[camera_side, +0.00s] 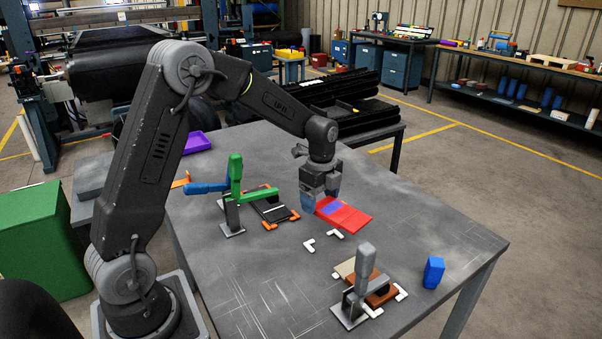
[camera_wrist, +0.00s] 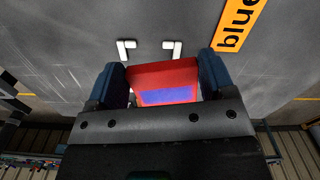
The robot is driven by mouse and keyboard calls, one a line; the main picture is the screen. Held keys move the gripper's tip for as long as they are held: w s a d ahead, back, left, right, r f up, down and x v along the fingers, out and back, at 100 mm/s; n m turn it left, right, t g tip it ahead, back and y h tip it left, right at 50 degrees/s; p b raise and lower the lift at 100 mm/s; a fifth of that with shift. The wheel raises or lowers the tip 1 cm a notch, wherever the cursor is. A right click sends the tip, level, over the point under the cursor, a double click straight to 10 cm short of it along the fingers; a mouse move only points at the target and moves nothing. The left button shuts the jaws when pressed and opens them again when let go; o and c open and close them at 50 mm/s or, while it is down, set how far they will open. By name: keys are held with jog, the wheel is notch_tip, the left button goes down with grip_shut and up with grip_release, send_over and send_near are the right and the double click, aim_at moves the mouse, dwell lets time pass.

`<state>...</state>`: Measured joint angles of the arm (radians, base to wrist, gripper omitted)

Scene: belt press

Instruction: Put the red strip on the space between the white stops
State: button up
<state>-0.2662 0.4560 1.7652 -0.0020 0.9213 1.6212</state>
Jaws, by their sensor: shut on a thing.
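The red strip (camera_side: 350,218) is a flat red piece with a blue-purple patch near its held end. My gripper (camera_side: 321,197) is shut on that end and holds the strip out to the right, seemingly above the table. In the wrist view the strip (camera_wrist: 162,76) lies between the two dark blue fingers (camera_wrist: 160,88). Two white L-shaped stops, the left one (camera_side: 309,246) and the right one (camera_side: 335,234), lie on the table in front of the strip. In the wrist view the left stop (camera_wrist: 126,50) and right stop (camera_wrist: 172,50) show beyond its edge, with bare table between them.
A green-handled clamp (camera_side: 236,180) stands left beside a black piece (camera_side: 272,212) with orange corners. A grey-handled clamp (camera_side: 364,270) stands in front by a brown piece (camera_side: 382,294). A blue block (camera_side: 433,272) is at right.

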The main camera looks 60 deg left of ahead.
aim_at(325, 211)
jog(key=d, duration=0.1)
jog(key=s+d+m, duration=0.1)
jog(key=d+m, duration=0.1)
jog(key=d, duration=0.1)
jog(key=shift+s+f, duration=0.25)
jog(key=shift+f, duration=0.05)
jog(key=shift+f, duration=2.9)
jog(key=shift+f, duration=0.4)
